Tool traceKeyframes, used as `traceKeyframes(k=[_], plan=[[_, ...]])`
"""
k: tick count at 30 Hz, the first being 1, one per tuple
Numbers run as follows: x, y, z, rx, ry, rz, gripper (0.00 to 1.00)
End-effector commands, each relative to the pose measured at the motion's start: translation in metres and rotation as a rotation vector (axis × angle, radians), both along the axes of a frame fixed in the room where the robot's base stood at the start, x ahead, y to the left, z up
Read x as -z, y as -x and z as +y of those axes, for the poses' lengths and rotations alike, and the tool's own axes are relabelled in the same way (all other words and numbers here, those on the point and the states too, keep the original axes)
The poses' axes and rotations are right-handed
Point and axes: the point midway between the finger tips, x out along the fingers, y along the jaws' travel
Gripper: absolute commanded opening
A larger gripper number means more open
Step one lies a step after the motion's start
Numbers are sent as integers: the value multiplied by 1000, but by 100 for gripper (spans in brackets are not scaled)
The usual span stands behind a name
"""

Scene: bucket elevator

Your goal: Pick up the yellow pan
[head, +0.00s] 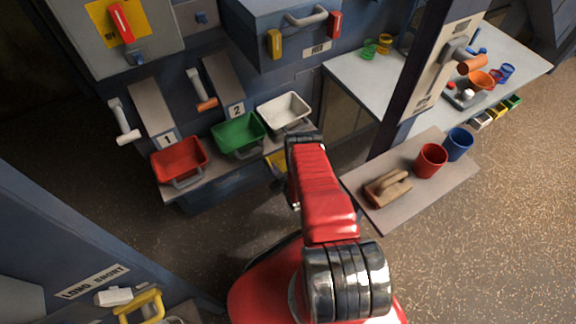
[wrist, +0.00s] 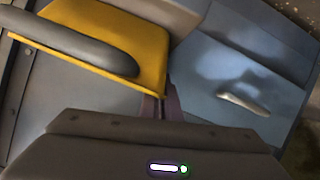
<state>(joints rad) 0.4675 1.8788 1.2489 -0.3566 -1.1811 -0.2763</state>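The yellow pan (head: 277,161) is mostly hidden behind my red arm in the head view; a small yellow part shows left of the arm, low at the shelf's right end. In the wrist view the yellow pan (wrist: 150,38) is close, at the upper left, with a thick grey handle (wrist: 75,45) across it. My gripper's dark body (wrist: 165,140) fills the bottom of the wrist view. I see no clear contact with the pan.
Red (head: 180,160), green (head: 238,134) and white (head: 284,111) pans stand along the shelf to the left. A side board (head: 405,212) at right holds a wooden float (head: 388,188), a red cup (head: 430,160) and a blue cup (head: 458,144). A dark post stands behind it.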

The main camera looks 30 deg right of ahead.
Motion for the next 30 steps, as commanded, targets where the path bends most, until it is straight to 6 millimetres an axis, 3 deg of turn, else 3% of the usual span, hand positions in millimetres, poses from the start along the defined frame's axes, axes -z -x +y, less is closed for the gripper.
traceKeyframes(k=[17, 23, 30], plan=[[-1, 3, 0, 1, -1, 4, 0], [-16, 4, 0, 0, 0, 1, 0], [-49, 3, 0, 0, 1, 0, 0]])
